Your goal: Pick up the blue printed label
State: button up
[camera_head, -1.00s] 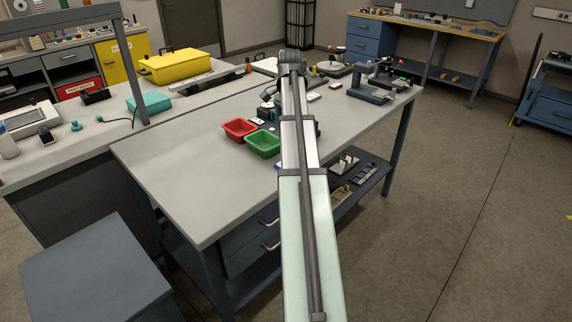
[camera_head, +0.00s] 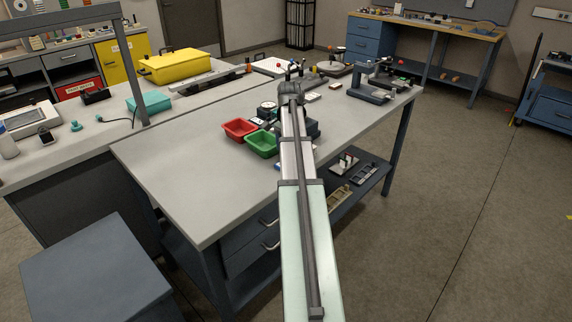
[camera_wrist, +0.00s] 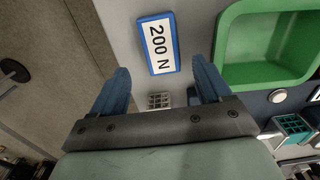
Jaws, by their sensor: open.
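The blue printed label (camera_wrist: 170,67) is a flat plate with a blue border and a white face reading "200 N". In the wrist view it lies on the grey bench top, just beyond my gripper (camera_wrist: 161,72). The label looks slightly tilted relative to the fingers. In the head view my arm covers most of that spot, and the fingers cannot be made out.
A green bin (camera_head: 262,144) sits close to the label's right in the wrist view, with a red bin (camera_head: 240,130) beside it. A small grid-like block (camera_wrist: 159,101) shows between the fingers' bases. The bench's left front (camera_head: 190,180) is clear.

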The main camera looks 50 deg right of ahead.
notch_tip(320, 180, down, 4)
jog(key=shift+w+f, duration=0.1)
jog(key=shift+w, duration=0.05)
jog(key=c, duration=1.1)
